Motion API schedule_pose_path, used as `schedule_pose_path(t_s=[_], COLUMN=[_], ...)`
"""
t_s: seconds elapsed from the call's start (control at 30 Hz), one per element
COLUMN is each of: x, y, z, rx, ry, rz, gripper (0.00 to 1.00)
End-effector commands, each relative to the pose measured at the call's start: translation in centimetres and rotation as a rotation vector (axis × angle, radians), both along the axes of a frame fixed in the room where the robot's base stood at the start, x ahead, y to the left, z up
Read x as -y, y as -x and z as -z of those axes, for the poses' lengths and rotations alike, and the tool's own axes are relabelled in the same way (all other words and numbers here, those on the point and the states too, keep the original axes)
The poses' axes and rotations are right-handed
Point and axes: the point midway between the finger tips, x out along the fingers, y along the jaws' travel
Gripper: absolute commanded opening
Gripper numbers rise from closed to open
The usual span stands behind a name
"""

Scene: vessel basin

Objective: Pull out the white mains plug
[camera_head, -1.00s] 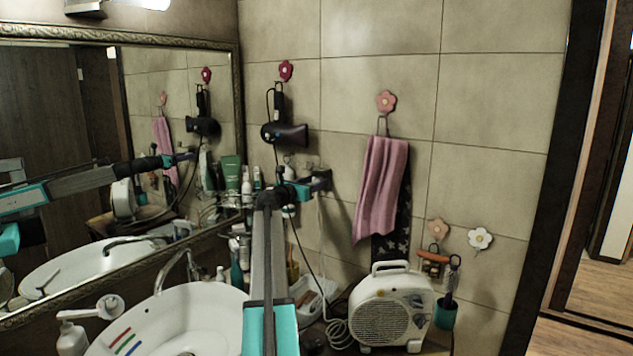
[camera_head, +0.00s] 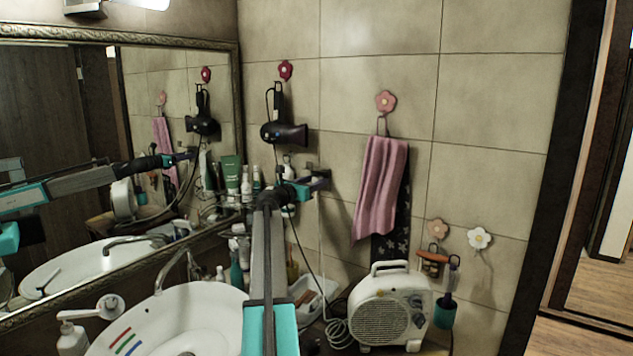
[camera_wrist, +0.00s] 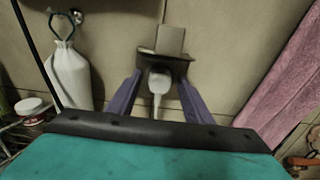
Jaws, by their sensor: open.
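In the wrist view the white mains plug (camera_wrist: 159,82) sits at a dark-rimmed socket (camera_wrist: 165,62) on the tiled wall, with its white cord hanging down. My gripper (camera_wrist: 163,82) has its two purple fingers apart, one on each side of the plug. I cannot tell whether either finger touches it. In the head view my gripper (camera_head: 322,180) is at the wall below the hair dryer, and the plug is hidden by the arm's end. A white cord (camera_head: 319,225) runs down the wall below the gripper.
A hair dryer (camera_head: 284,132) hangs just above my gripper, and a pink towel (camera_head: 380,190) hangs to the right. Bottles (camera_head: 237,180) stand on a shelf at the left. A white fan heater (camera_head: 390,308) and the basin (camera_head: 175,315) are below.

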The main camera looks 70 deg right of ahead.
Motion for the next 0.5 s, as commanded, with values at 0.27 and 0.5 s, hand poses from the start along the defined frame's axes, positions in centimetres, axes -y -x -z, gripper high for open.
schedule_pose_path(t_s=[0.27,0.5], x=[-0.01,-0.03], y=[-0.03,-0.06], z=[0.02,-0.01], rx=[0.0,0.0], ry=[0.0,0.0], rz=[0.0,-0.001], gripper=[0.19,0.0])
